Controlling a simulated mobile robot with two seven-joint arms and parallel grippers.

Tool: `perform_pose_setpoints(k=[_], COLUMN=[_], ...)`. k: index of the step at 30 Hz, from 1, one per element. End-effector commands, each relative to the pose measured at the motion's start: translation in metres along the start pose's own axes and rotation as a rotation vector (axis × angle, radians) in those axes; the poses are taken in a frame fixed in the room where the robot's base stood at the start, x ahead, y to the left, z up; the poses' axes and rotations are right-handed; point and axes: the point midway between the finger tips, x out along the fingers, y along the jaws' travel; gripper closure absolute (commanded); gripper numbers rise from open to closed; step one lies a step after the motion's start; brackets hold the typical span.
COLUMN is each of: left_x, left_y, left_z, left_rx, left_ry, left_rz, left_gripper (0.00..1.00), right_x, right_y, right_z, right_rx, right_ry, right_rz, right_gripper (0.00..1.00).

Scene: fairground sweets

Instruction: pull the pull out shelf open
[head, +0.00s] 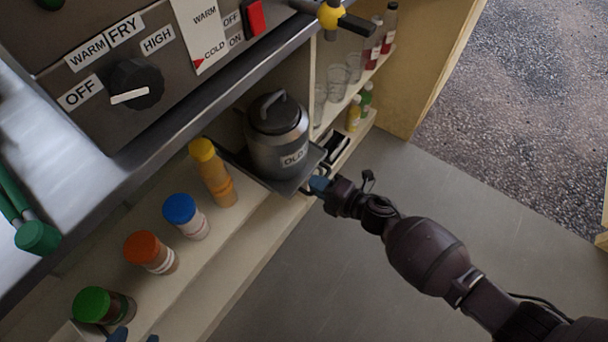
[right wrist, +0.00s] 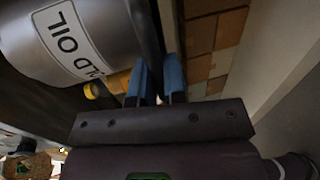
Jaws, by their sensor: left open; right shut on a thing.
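The pull out shelf (head: 312,166) is a dark grey tray under the counter. It juts out a little past the light cabinet ledge and carries a metal can labelled OLD OIL (head: 277,135). My right gripper (head: 318,186) is at the shelf's front edge, shut on the shelf's front part. In the right wrist view its blue fingers (right wrist: 158,65) stand either side of a dark upright strip, with the can close by on the left. Exactly which part is gripped is hard to see. My left gripper (head: 135,336) shows only its blue fingertips at the bottom edge, apart and empty.
Jars with yellow (head: 203,150), blue (head: 180,209), orange (head: 142,247) and green (head: 92,304) lids line the ledge left of the shelf. Glasses (head: 337,78) and bottles (head: 375,40) stand on shelves behind. The grey floor (head: 400,190) in front is clear.

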Motion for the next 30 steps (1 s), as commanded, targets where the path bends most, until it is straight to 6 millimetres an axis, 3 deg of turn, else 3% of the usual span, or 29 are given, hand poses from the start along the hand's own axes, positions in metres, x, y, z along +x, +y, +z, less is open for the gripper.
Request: perform_pose_setpoints(k=[9, 18, 24, 30], left_x=[-0.001, -0.001, -0.001, -0.001], left_y=[0.004, 0.003, 0.003, 0.003], left_z=[-0.001, -0.003, -0.003, -0.003], left_rx=[0.022, 0.036, 0.041, 0.044], left_ry=[-0.046, -0.068, -0.071, -0.073], left_rz=[0.015, 0.017, 0.019, 0.02], left_gripper=[0.57, 0.57, 0.57, 0.57], right_x=[-0.089, -0.158, -0.187, -0.201], right_y=[-0.017, -0.034, -0.04, -0.043], right_z=[0.001, 0.0, -0.001, 0.0], right_rx=[-0.002, 0.0, 0.0, 0.0], right_ry=[-0.002, -0.001, 0.001, 0.001], right_rz=[-0.001, -0.002, 0.0, 0.001], right_gripper=[1.0, 1.0, 1.0, 1.0])
